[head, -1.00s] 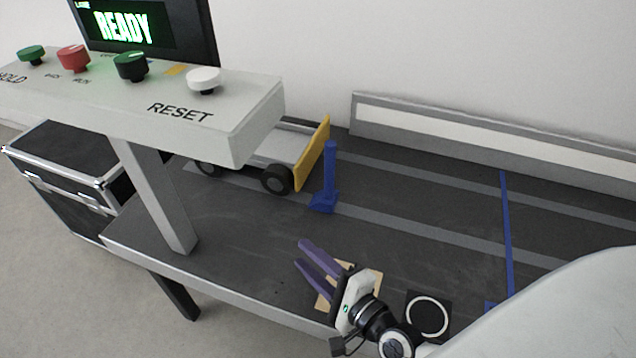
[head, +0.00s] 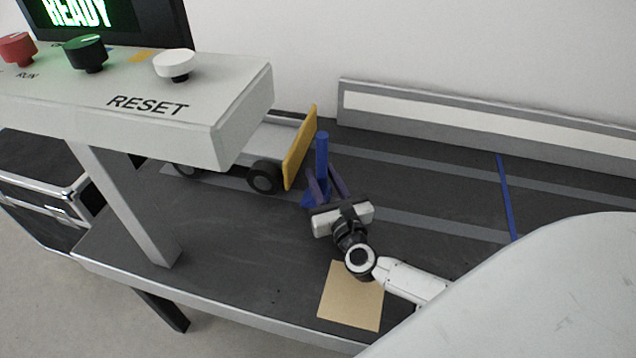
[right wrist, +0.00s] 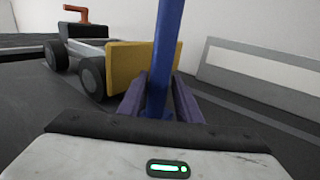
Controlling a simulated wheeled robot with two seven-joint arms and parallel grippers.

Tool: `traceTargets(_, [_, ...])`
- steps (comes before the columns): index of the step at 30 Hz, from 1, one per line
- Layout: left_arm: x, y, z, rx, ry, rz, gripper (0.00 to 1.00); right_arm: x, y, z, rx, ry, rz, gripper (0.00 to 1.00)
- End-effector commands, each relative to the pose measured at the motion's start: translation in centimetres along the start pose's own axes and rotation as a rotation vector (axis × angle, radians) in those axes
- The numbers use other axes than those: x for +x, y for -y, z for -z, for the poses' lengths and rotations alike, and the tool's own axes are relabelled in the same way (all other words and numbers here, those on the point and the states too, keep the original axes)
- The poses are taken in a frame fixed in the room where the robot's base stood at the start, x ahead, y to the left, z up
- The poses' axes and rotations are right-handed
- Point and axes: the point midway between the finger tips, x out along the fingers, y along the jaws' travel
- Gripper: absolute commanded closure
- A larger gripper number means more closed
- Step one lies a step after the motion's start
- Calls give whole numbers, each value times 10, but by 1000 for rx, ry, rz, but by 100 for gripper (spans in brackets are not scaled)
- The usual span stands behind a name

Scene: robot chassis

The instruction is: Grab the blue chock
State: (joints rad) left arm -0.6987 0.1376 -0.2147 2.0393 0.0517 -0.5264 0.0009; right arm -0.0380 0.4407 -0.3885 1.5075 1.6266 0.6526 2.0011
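The blue chock (head: 322,152) stands upright on the dark table, just in front of the cart's yellow plate. It has a tall post on a wider foot. My right gripper (head: 325,186) is at the chock, with its purple fingers on either side of the post, low down. In the right wrist view the post (right wrist: 165,60) rises between the two fingertips (right wrist: 160,88). The fingers are apart; I cannot tell whether they touch the post. The foot is partly hidden behind the gripper. My left gripper is not in view.
The cart (head: 265,150) with its yellow plate (head: 300,148) is close to the left of the chock. A control panel (head: 190,110) on a post overhangs the table at left. A tan square (head: 350,297) lies near the front edge. A low rail (head: 470,125) runs along the back.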

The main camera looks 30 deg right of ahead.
Motion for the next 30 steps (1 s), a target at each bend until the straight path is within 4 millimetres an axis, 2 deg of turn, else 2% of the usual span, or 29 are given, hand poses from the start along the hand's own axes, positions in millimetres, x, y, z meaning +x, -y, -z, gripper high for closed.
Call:
traceTargets(1, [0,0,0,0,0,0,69,10,-1,-4,-2,5,-1,69])
traceTargets(6, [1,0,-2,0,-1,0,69,32,-2,-3,-2,3,0,69])
traceTargets(15, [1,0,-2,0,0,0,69,39,-2,-3,-1,1,0,69])
traceTargets(17, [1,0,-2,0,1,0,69,39,-2,-3,-1,1,0,76])
traceTargets(21, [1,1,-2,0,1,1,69,38,-2,-3,-1,1,0,100])
traceTargets(30, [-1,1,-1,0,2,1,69,38,-2,-7,0,3,0,100])
